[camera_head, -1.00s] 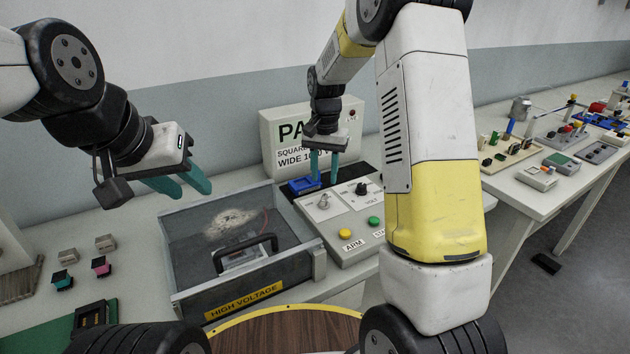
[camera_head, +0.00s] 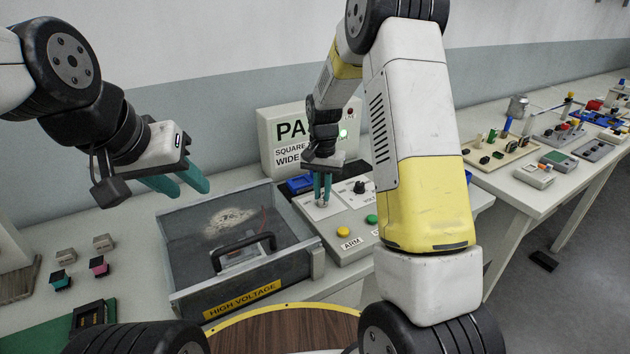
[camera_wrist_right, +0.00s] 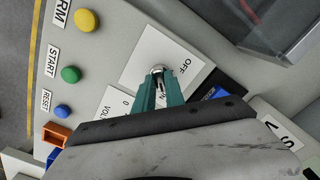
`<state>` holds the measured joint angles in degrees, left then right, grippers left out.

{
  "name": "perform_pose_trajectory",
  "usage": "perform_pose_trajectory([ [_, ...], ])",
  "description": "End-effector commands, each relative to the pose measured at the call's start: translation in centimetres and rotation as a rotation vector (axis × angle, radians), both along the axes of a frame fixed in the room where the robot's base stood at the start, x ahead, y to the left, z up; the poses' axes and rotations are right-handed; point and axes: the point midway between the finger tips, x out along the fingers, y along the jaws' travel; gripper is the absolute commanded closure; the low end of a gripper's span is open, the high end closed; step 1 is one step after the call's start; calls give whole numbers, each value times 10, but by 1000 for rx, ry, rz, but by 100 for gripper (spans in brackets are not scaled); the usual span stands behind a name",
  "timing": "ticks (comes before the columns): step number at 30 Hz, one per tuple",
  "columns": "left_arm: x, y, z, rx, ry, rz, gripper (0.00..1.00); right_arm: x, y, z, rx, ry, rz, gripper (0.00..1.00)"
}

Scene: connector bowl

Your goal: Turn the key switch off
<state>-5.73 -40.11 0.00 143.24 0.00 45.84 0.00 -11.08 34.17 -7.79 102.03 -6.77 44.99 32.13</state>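The key switch (camera_wrist_right: 157,70) sits on a white plate on the grey control panel (camera_head: 348,248). In the right wrist view, the OFF label shows beyond the key, and a partly covered label lies beside the fingers. My right gripper (camera_head: 323,200) points down at the plate with its teal fingers close together around the key, which hides most of it in the head view. The fingers also show in the right wrist view (camera_wrist_right: 158,80), one on each side of the silver key. My left gripper (camera_head: 190,190) is open and empty, in the air above the high voltage box.
The high voltage box (camera_head: 185,283) with a black handle stands left of the panel. Yellow (camera_head: 342,232) and green (camera_head: 371,220) buttons sit in front of the key. A PA-labelled display box (camera_head: 275,150) with a lit green lamp stands behind.

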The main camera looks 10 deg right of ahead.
Motion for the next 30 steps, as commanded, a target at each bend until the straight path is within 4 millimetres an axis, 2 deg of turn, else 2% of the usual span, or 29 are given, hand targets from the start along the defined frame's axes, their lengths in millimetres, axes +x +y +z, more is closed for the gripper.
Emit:
perform_pose_trajectory([
  [14, 0, 0, 0, 0, 0, 0, 64, 0, 0, 1, 0, 0, 66, 100],
  [30, 0, 0, 0, 0, 0, 0, 64, 0, 0, 1, 1, 0, 516, 100],
])
